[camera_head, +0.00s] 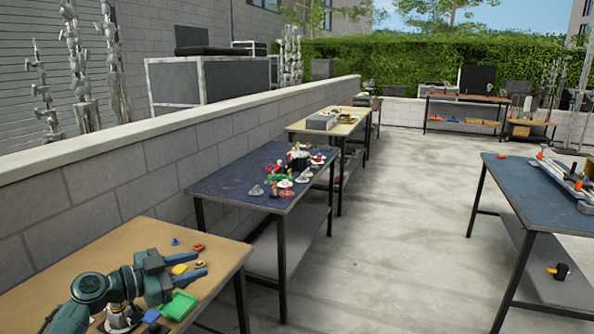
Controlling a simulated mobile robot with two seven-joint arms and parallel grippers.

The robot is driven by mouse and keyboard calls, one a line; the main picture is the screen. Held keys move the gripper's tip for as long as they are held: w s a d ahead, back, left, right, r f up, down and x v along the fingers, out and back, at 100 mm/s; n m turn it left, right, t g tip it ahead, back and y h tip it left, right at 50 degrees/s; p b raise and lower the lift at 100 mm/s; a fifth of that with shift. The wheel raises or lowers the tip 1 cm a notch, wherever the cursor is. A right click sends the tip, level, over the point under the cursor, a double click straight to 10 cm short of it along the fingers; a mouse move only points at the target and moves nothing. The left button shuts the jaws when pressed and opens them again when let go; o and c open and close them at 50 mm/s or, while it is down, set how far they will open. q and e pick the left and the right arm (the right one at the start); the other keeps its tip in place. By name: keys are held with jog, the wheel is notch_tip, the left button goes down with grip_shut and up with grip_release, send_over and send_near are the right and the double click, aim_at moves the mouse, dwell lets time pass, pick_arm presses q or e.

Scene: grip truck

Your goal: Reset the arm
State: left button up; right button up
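My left arm, dark teal and grey, comes in at the lower left over a tan wooden table (120,236). My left gripper (196,265) points right above the table top. Its two blue-grey fingers are apart. A yellow piece (179,269) shows in the gap between the fingers, and I cannot tell whether it touches them. A green tray-like piece (179,305) lies just below the gripper in the picture. My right gripper is not in view.
Small blue (175,241) and orange (198,247) pieces lie behind the gripper. A dark blue table (230,181) with several small items stands beyond, along a block wall (90,185). Another blue table (530,195) stands at the right. The concrete floor (400,220) between is clear.

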pick_arm(q)
jog(key=w+d+r+h, duration=0.2)
jog(key=w+d+r, duration=0.25)
jog(key=d, duration=0.45)
jog(key=w+a+f+n+t+y, duration=0.35)
jog(key=a+n+y, duration=0.25)
jog(key=a+y, duration=0.3)
jog(key=w+a+r+n+t+y, duration=0.2)
jog(key=a+n+y, duration=0.1)
jog(key=a+y, duration=0.35)
jog(key=s+d+f+g+h, duration=0.2)
jog(key=s+d+f, duration=0.4)
jog(key=s+f, duration=0.35)
jog(key=s+d+f+g+h, duration=0.2)
jog(key=s+d+f, duration=0.3)
jog(key=s+f, duration=0.5)
jog(key=s+d+f+g, duration=0.1)
jog(key=s+d+f, duration=0.1)
jog(key=s, duration=0.5)
jog(key=s+d+f+g+h, duration=0.1)
jog(key=s+d+f, duration=0.2)
jog(key=s, duration=0.3)
jog(key=s+d+f+g, duration=0.1)
jog(key=s+d+f, duration=0.2)
jog(key=s, duration=0.4)
jog(key=shift+s+d, duration=0.3)
jog(key=shift+s, duration=0.05)
